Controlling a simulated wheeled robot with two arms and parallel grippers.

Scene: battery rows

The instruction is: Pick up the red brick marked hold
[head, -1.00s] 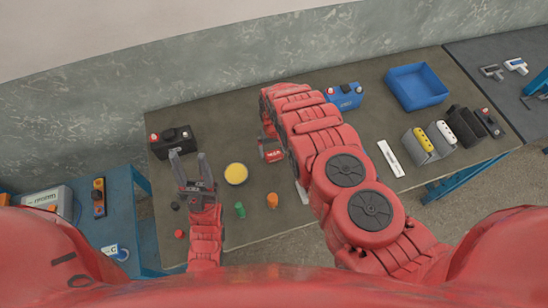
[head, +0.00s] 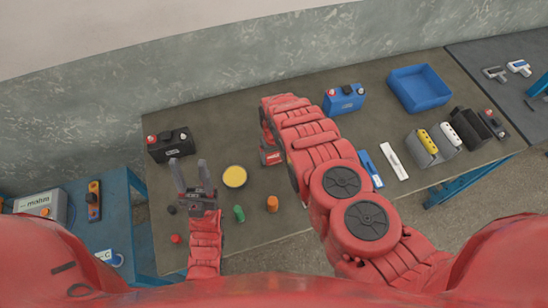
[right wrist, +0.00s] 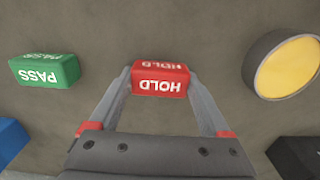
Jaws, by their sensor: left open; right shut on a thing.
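The red brick marked HOLD (right wrist: 160,80) is between the two fingers of my right gripper (right wrist: 158,88) in the right wrist view, and the gripper is shut on it. In the head view a part of the red brick (head: 270,157) shows at the left edge of my right arm, which hides most of that gripper. I cannot tell whether the brick is clear of the table. My left gripper (head: 189,172) is open and empty over the left part of the table, below a black battery.
A green PASS brick (right wrist: 45,71) lies left of the red brick. A yellow disc (head: 234,176), green piece (head: 239,213) and orange piece (head: 272,203) lie between the arms. A black battery (head: 170,145), blue battery (head: 343,98) and blue tray (head: 419,88) stand further back.

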